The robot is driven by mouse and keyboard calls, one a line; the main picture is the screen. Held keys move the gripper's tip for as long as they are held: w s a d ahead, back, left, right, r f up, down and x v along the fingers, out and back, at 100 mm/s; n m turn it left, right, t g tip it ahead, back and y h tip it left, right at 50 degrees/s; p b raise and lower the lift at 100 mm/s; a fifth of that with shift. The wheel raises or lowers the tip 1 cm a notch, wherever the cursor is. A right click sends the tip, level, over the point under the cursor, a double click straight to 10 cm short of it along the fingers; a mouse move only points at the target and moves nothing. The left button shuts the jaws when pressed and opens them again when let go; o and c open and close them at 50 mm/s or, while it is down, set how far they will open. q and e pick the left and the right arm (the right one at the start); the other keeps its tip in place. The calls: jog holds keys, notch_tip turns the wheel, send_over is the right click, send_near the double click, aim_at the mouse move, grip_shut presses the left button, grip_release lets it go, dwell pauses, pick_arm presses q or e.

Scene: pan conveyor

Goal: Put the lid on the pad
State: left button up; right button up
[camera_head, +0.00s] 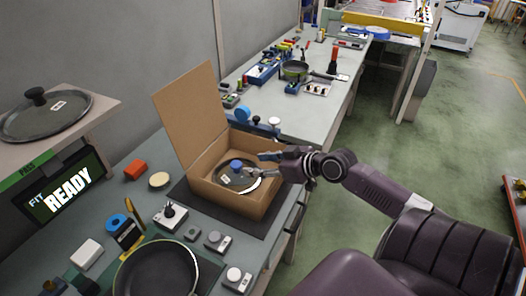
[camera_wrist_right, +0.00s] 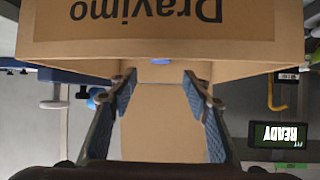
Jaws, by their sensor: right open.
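A lid with a blue knob (camera_head: 238,179) lies inside an open cardboard box (camera_head: 225,199), label side up. A second, dark lid with a black knob (camera_head: 45,117) rests on the raised shelf at the left. A dark flat pad (camera_head: 256,226) lies under the box; I cannot tell if it is the pad meant. My right gripper (camera_head: 263,164) is at the box's right side, fingers open near the blue-knobbed lid. In the right wrist view, the open fingers (camera_wrist_right: 158,82) are apart, with a small blue part (camera_wrist_right: 158,62) beyond them. My left gripper is out of view.
A dark pan (camera_head: 156,272) sits at the front on a green mat. Small control boxes (camera_head: 170,215) stand between pan and box. The box flap (camera_head: 186,115) stands upright at the back. A display (camera_head: 66,190) reads READY. A further bench (camera_head: 318,105) holds several items.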

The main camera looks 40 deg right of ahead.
jog(key=shift+v, duration=0.9)
